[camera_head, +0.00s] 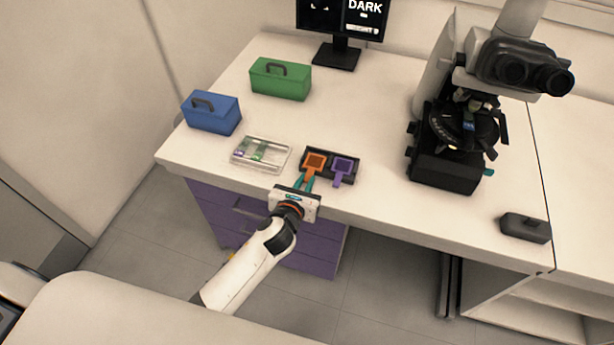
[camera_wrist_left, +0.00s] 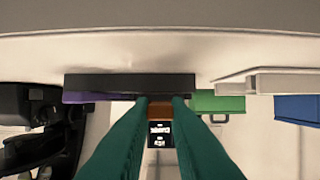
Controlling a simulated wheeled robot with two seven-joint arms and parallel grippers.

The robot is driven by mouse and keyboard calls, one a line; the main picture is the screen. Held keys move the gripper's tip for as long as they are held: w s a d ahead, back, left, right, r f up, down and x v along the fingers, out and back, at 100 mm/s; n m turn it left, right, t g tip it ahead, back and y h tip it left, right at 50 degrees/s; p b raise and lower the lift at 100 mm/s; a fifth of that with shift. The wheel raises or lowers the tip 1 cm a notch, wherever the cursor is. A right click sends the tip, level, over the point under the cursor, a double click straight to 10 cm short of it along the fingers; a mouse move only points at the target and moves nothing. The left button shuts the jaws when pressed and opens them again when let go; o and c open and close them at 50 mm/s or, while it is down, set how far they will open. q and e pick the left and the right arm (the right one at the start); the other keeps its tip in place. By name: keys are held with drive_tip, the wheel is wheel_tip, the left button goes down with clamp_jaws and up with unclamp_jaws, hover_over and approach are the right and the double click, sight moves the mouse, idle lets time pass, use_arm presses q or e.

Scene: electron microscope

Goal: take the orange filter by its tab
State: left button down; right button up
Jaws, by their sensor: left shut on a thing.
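The orange filter (camera_head: 314,161) is a square frame with a tab pointing to the front of the desk. It sits in the left part of a black holder (camera_head: 329,154), beside a purple filter (camera_head: 343,167). My left gripper (camera_head: 307,181) is shut on the orange filter's tab at the holder's front side. In the left wrist view its green fingers (camera_wrist_left: 159,108) lie on either side of the orange piece (camera_wrist_left: 159,110), below the dark holder (camera_wrist_left: 130,84). My right gripper is in neither view.
A clear tray (camera_head: 261,153) with small slides lies left of the holder. Blue (camera_head: 212,113) and green (camera_head: 281,79) boxes stand behind it. The microscope (camera_head: 455,130) stands to the right, with a dark grey object (camera_head: 525,228) near the front edge. The desk between holder and microscope is clear.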

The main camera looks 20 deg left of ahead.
use_arm(q)
drive_tip(key=s, duration=0.9)
drive_tip(key=shift+s+a+r+p, duration=0.15)
drive_tip(key=shift+r+p, duration=0.05)
drive_tip(key=shift+p, duration=0.25)
